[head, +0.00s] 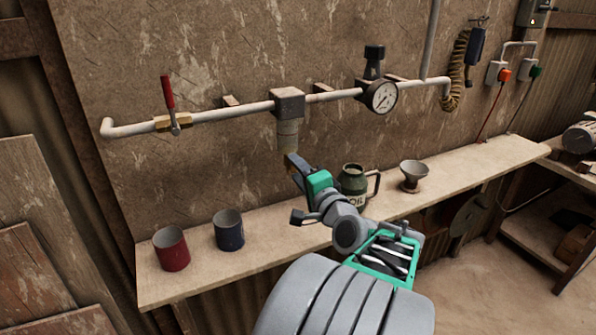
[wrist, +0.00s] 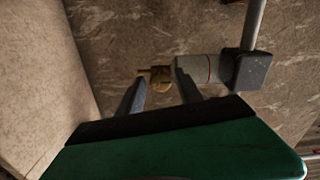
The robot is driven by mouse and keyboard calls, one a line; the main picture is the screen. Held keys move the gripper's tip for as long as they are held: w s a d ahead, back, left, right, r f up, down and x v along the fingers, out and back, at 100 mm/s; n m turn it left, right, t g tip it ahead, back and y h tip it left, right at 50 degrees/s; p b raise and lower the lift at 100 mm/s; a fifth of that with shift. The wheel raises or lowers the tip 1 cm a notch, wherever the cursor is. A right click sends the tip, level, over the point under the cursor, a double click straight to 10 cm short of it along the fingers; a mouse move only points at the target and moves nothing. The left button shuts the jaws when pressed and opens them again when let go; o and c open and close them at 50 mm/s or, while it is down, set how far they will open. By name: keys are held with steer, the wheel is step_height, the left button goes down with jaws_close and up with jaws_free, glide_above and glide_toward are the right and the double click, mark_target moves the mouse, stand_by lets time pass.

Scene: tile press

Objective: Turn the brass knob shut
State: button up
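The brass knob (wrist: 159,78) shows in the wrist view at the end of the pale filter bowl (wrist: 196,69), which has a thin red line around it. In the head view this bowl (head: 288,137) hangs under a dark block on the wall pipe; the knob is hidden there behind my gripper. My gripper (head: 289,160) is just below the bowl. In the wrist view my gripper (wrist: 160,75) is open, with a finger on either side of the knob and gaps visible. Whether either fingertip touches it, I cannot tell.
A red-handled valve (head: 169,100) and a pressure gauge (head: 382,97) sit on the pipe. On the wooden shelf (head: 285,232) stand a red cup (head: 171,250), a blue cup (head: 229,232), a green oil can (head: 352,182) and a funnel (head: 413,174).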

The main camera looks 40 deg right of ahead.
steer(key=shift+o, duration=0.5)
steer(key=shift+s, duration=0.1)
steer(key=b+v, duration=0.1)
steer(key=v, duration=0.6)
steer(key=shift+s+a, duration=0.2)
steer(key=shift+s, duration=0.1)
